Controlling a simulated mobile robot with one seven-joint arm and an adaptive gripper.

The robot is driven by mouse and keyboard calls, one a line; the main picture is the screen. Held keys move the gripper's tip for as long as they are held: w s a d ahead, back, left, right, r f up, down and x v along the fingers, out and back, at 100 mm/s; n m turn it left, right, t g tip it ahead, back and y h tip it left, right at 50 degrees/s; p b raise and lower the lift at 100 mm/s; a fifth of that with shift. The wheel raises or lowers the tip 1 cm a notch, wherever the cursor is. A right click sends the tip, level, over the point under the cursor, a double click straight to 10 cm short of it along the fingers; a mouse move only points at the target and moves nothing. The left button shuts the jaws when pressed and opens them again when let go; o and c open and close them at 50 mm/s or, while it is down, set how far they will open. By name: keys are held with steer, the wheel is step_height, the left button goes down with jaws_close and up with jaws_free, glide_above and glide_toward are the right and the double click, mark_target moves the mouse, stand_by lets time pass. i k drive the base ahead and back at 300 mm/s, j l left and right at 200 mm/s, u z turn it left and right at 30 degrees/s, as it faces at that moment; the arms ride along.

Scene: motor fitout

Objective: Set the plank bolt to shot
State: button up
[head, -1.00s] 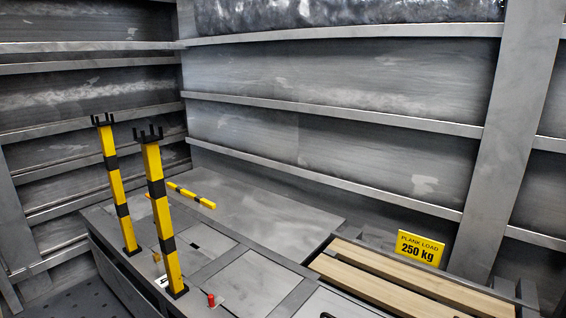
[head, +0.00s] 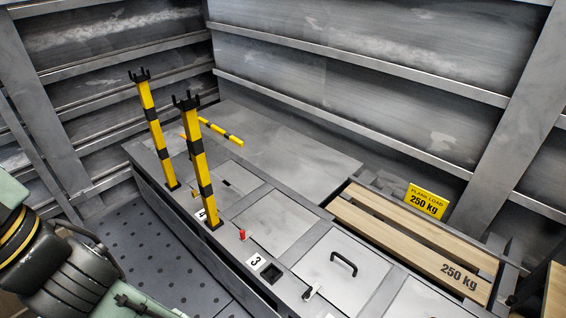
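A slatted wooden plank (head: 385,232), marked 250 kg, lies in a grey frame at the right of the head view. I cannot tell for sure which fitting is the plank bolt. A small red knob (head: 242,234) stands on the grey ledge near the foot of a yellow and black post. A small pale latch-like piece (head: 312,291) sits farther along the ledge, near the bottom edge. Parts of my arm show at the lower left. My gripper is not in view.
Two upright yellow and black posts (head: 200,165) with forked tops rise from the ledge. A yellow and black bar (head: 220,131) lies behind them. A hatch lid (head: 338,275) has a black handle. A yellow plank load sign (head: 427,201) stands behind the plank. Dark perforated floor (head: 165,260) shows at left.

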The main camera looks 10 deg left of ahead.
mark_target(512, 300)
steer(key=z, duration=1.45)
steer(key=l+u, duration=0.2)
steer(key=l, duration=0.5)
steer(key=i, duration=0.05)
